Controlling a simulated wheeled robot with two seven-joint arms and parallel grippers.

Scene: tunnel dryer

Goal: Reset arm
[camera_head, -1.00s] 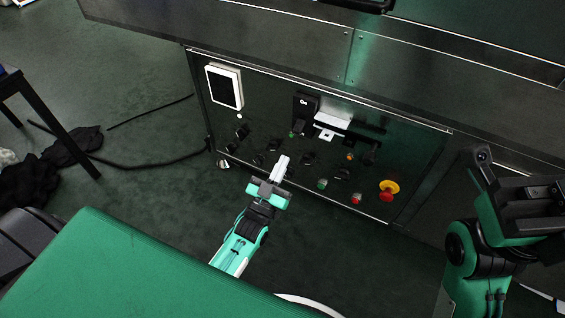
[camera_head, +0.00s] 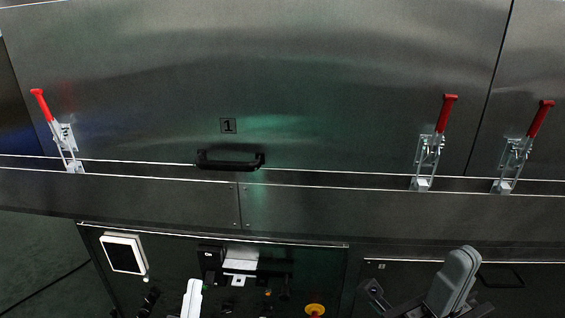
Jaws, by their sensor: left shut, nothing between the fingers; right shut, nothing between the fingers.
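Nothing is between the fingers, and the rest of that arm is out of view. I cannot tell the gap between either gripper and the machine.
The steel door (camera_head: 320,80) marked 1 has a black handle (camera_head: 230,160). Red-handled latches stand at the left (camera_head: 56,130) and right (camera_head: 433,140), with another (camera_head: 524,145) farther right. The panel carries a white-framed screen (camera_head: 123,254) and a yellow-based emergency stop (camera_head: 315,310).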

